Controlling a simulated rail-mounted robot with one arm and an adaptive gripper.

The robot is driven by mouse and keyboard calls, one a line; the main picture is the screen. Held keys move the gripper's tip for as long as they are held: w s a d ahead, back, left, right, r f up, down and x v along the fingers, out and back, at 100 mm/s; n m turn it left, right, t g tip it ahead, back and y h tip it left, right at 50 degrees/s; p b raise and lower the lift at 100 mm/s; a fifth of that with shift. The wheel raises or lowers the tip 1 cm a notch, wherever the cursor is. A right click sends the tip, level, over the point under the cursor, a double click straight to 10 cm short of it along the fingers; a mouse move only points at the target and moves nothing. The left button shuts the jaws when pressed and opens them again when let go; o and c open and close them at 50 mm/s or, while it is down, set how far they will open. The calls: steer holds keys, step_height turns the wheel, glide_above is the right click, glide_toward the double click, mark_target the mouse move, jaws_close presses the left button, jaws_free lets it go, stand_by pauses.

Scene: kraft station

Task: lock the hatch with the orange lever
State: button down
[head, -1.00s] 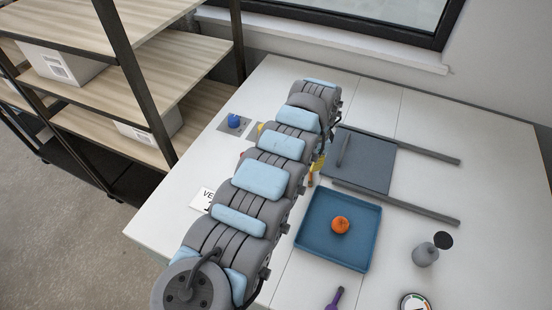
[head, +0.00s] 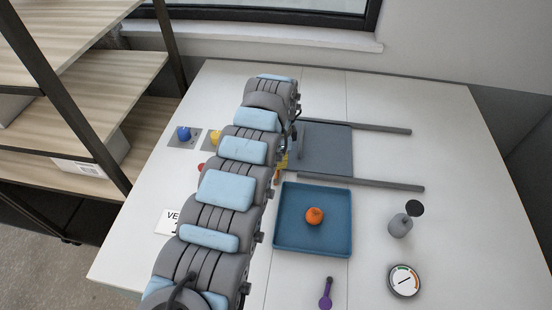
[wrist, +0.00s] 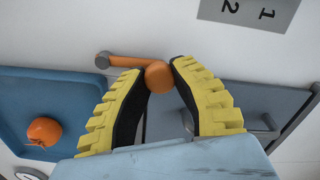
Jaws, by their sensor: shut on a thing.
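The orange lever (wrist: 132,62) has a grey pivot at its left end and a round knob at its right end in the wrist view. My gripper (wrist: 160,68) has its yellow fingers on both sides of the knob, shut on it. In the head view only a sliver of the lever (head: 277,175) shows beside my arm. The hatch (head: 328,150) is a flat grey-blue panel between two grey rails. Its left edge is partly hidden by my arm. In the wrist view the hatch (wrist: 235,105) lies behind and right of my fingers.
A blue tray (head: 346,240) holding an orange fruit (head: 314,215) sits in front of the hatch. A gauge (head: 404,281), a grey knob-topped object (head: 401,226) and a purple tool (head: 325,294) are nearby. Blue (head: 184,133) and yellow (head: 215,136) buttons are left of my arm.

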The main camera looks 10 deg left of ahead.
steer(key=c, duration=0.8)
jaws_free()
steer(key=shift+d, duration=0.1)
step_height(320, 180, up, 12)
